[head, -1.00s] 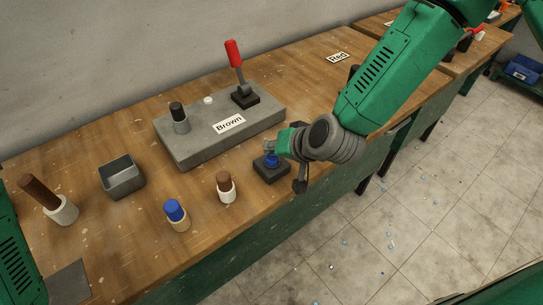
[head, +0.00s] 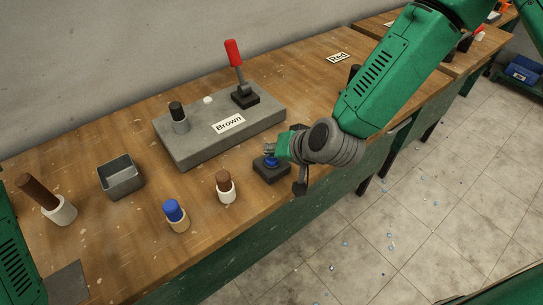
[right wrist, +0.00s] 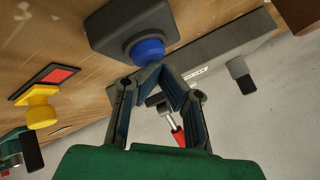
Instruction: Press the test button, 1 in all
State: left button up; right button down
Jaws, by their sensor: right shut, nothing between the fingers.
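The blue test button (head: 270,163) sits on a dark grey box (head: 270,174) near the front edge of the bench. It shows in the right wrist view as a blue dome (right wrist: 147,50) on its grey box (right wrist: 130,22). My right gripper (right wrist: 157,68) is shut and empty, its fingertips right at the button. I cannot tell whether they touch it or how far it is pressed. In the head view my right gripper (head: 272,159) partly hides the button. My left gripper is not in view.
Behind the button is a grey block (head: 195,142) labelled Brown, with a red-handled lever (head: 236,62) and a black-topped peg (head: 179,118). Left of the button stand a brown-topped peg (head: 225,187), a blue-topped peg (head: 176,216) and a grey open bin (head: 121,181).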

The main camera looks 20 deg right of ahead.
aim_at(272, 159)
jog(key=shift+f, duration=0.25)
jog(key=shift+r, duration=0.1)
dwell(0.3)
jog(key=shift+r+p, duration=0.7)
jog(key=shift+r, duration=0.15)
notch_tip(272, 159, up, 5)
jog(key=p, duration=0.4)
jog(key=shift+r, duration=0.1)
dwell(0.6)
